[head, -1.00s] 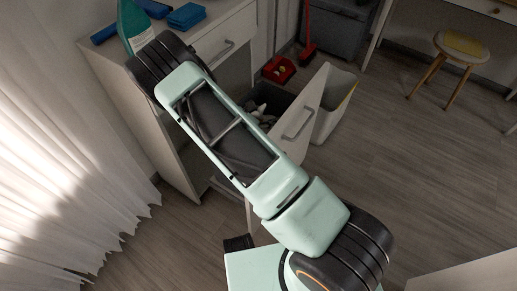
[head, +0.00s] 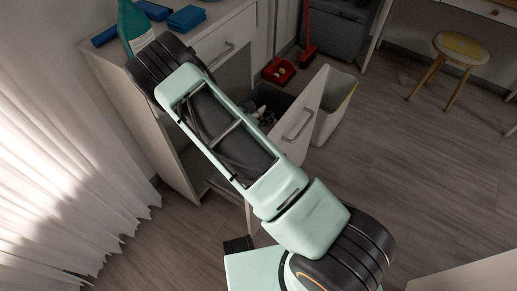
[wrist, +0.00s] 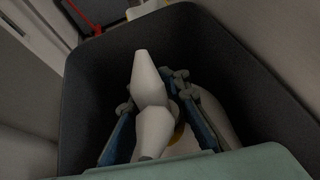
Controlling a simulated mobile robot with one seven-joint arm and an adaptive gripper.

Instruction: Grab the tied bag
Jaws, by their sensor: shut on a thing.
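The tied bag (wrist: 146,72) is white, with a narrow pinched neck and a pointed top, in the wrist view. More of its pale body shows lower right. It is inside a dark bin (wrist: 83,85), whose walls surround it. My gripper (wrist: 155,97) reaches into the bin, with one blue and grey finger on each side of the bag's neck. It is shut on the bag. In the head view, the dark bin (head: 272,98) sits inside the pulled-out white cabinet front. My arm hides most of the bin and the gripper there.
The pulled-out cabinet front (head: 301,121) with its handle stands close beside my arm. A white bin (head: 334,110) stands to its right. A spray bottle (head: 133,25) and blue sponges (head: 186,18) are on the countertop. A red dustpan (head: 279,71) lies behind.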

